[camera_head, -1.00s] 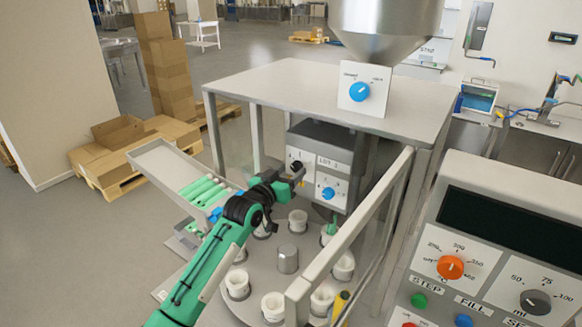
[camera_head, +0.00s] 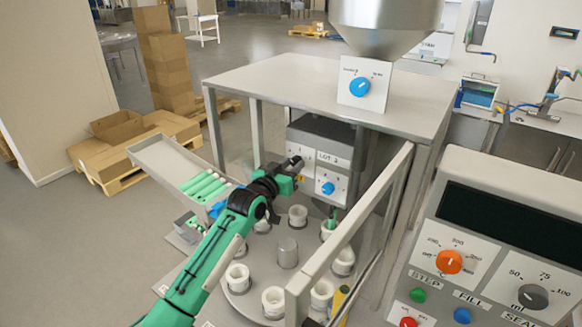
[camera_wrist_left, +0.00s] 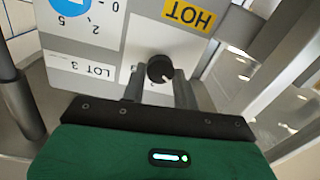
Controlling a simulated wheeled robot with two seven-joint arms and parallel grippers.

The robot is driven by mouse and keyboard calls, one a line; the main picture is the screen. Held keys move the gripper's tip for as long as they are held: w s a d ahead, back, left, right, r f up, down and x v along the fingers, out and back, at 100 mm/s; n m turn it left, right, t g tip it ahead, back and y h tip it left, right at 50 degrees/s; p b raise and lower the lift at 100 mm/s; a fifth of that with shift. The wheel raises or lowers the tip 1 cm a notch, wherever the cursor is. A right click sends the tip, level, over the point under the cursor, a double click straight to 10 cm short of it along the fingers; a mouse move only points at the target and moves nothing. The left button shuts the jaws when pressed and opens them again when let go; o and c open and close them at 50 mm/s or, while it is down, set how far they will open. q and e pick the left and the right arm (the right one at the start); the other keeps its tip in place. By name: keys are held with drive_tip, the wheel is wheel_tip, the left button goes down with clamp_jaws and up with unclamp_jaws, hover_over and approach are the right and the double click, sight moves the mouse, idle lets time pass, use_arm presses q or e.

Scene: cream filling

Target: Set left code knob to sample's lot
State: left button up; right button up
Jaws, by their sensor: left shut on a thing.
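The black left code knob (camera_wrist_left: 160,69) sits on a white dial plate on the grey code box, in the left wrist view. My left gripper (camera_wrist_left: 160,90) has its two fingers on either side of this knob and is shut on it. In the head view my left gripper (camera_head: 296,164) reaches the left side of the box and hides most of the knob. A LOT 3 label (camera_wrist_left: 104,71) is beside the dial plate, and it also shows in the head view (camera_head: 330,159). The blue knob (camera_head: 328,188) is on the box's right dial. My right gripper is out of view.
A yellow HOT label (camera_wrist_left: 189,15) is near the knob. A round table (camera_head: 245,308) with several white cups lies below the box. A grey guard bar (camera_head: 350,230) crosses at the right. A chute (camera_head: 160,155) with green tubes stands at the left.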

use_arm(q)
drive_tip(key=shift+f+m+h+b, duration=0.15)
drive_tip(key=shift+m+b, duration=0.45)
drive_tip(key=shift+m, duration=3.4)
drive_tip(key=shift+m+h+b, duration=0.2)
drive_tip(key=shift+m+b, duration=0.4)
drive_tip(key=shift+m, duration=3.4)
drive_tip(key=shift+f+m+h+b, duration=0.15)
drive_tip(key=shift+m+b, duration=0.45)
drive_tip(key=shift+m, duration=3.7)
drive_tip(key=o, duration=1)
drive_tip(key=shift+s, duration=0.1)
